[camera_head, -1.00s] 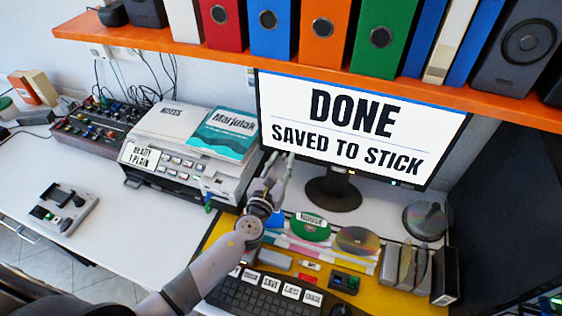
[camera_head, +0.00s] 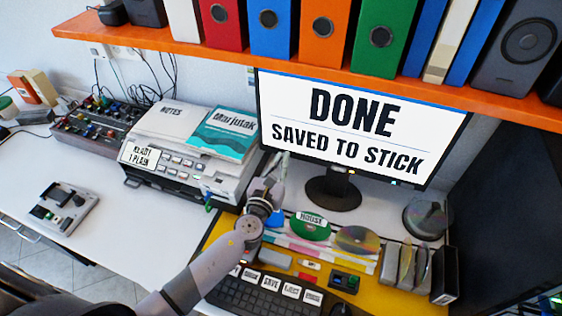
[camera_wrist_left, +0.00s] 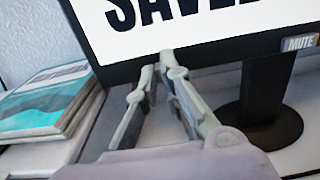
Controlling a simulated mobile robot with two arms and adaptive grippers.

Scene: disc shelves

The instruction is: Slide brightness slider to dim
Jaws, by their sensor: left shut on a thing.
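In the left wrist view, the fingertips (camera_wrist_left: 167,62) come together at the black bezel (camera_wrist_left: 205,62). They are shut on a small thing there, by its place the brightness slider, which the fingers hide. I cannot read its setting or any label on it. My right gripper is not in view.
A printer (camera_head: 190,160) with a teal book (camera_head: 222,133) on top stands just left of my left gripper. The monitor's stand (camera_head: 333,190) is to the right. Below are a keyboard (camera_head: 262,296) and discs on a yellow mat. An orange shelf (camera_head: 200,60) hangs above.

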